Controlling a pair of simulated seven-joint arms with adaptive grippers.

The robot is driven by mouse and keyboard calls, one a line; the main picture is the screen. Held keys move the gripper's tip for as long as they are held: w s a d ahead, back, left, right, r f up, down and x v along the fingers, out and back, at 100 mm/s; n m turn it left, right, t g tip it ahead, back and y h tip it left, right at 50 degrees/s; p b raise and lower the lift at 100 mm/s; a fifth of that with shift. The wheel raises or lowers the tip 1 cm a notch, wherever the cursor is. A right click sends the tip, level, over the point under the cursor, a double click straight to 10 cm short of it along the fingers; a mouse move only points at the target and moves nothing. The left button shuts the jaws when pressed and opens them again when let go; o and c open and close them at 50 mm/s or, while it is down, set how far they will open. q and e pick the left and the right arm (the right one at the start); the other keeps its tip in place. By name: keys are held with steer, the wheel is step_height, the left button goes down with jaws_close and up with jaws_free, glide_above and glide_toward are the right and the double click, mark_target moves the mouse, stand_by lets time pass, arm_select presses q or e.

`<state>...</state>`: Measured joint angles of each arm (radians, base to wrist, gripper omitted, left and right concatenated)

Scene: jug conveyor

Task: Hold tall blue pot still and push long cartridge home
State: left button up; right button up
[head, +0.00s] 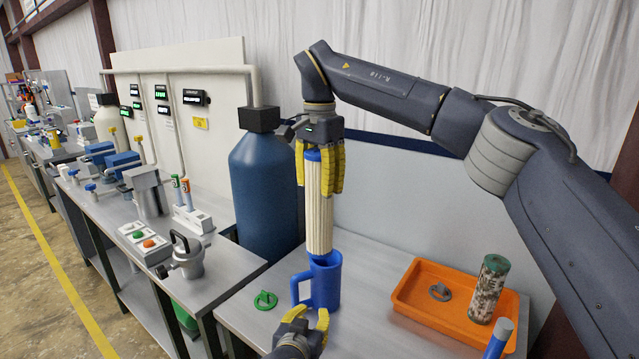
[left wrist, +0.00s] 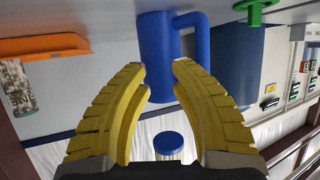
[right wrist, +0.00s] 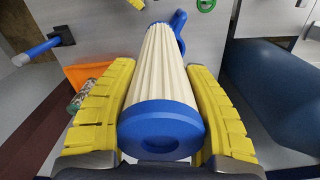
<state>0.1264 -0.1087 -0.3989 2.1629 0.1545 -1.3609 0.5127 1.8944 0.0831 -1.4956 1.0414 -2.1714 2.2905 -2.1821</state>
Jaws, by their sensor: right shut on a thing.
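The tall blue pot (head: 327,282) stands upright on the near table, its handle to the left; it also shows in the left wrist view (left wrist: 157,50). My right gripper (head: 319,188) is shut on the upper part of the long cream ribbed cartridge (head: 318,222), just below its blue cap. The cartridge hangs nearly upright over the pot. A blue end face (left wrist: 168,144) in the left wrist view appears to be its lower end, apart from the rim. My left gripper (head: 305,322) is open and empty in front of the pot, fingers apart and not around it.
An orange tray (head: 405,292) on the right holds a grey part (head: 440,291) and a worn mottled cylinder (head: 489,289). A big blue tank (head: 264,185) stands behind, and a metal bench with a small jug (head: 187,255) is left.

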arm_select(q)
steer(key=shift+v, duration=1.25)
